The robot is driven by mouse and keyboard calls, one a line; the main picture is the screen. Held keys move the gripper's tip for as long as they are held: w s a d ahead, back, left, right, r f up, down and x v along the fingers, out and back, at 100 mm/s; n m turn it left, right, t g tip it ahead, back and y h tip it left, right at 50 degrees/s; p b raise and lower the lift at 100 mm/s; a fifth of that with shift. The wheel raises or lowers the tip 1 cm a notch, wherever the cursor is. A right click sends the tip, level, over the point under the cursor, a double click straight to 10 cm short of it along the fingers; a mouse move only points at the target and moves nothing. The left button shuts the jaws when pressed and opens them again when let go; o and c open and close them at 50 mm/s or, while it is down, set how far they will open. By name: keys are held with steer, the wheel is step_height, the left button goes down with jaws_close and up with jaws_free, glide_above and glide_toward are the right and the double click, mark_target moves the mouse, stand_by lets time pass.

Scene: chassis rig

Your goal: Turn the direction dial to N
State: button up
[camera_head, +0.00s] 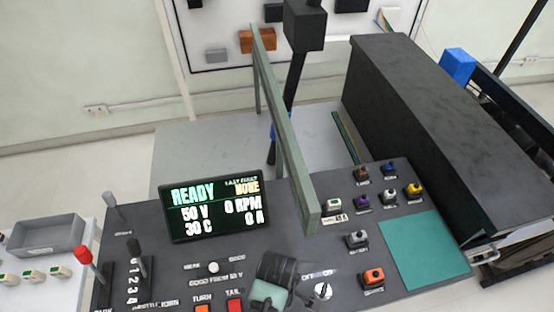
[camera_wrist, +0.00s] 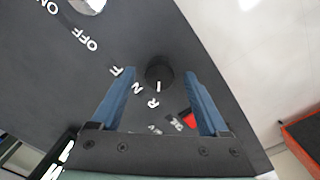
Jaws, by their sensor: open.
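The direction dial (camera_wrist: 160,70) is a round black knob in the wrist view, with white letters F, N and R printed beside it on the dark panel. Its white mark (camera_wrist: 158,87) points down in the picture, about toward the R (camera_wrist: 153,103) and away from the N (camera_wrist: 137,90). My gripper (camera_wrist: 158,74) is open, with one blue finger on each side of the knob; I cannot tell whether either touches it. In the head view my gripper (camera_head: 277,268) is over the front of the console, and the dial is hidden behind it.
An ON/OFF knob (camera_head: 323,290) lies just right of my gripper. Red TAIL (camera_head: 234,306) and orange TURN (camera_head: 202,308) switches lie to its left. A green bar (camera_head: 290,150) rises behind it. A READY screen (camera_head: 215,205) and levers stand at left, several buttons at right.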

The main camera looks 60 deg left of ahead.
steer(key=shift+f, duration=0.35)
jaws_close()
steer(key=shift+r+m, duration=0.1)
steer(key=shift+m, duration=0.2)
steer(key=m+p, duration=0.2)
steer(key=m, duration=0.1)
steer(key=shift+r+p, duration=0.1)
steer(key=shift+p, duration=0.25)
steer(key=m+p, duration=0.2)
steer(key=m, duration=0.3)
steer(key=shift+m, duration=0.3)
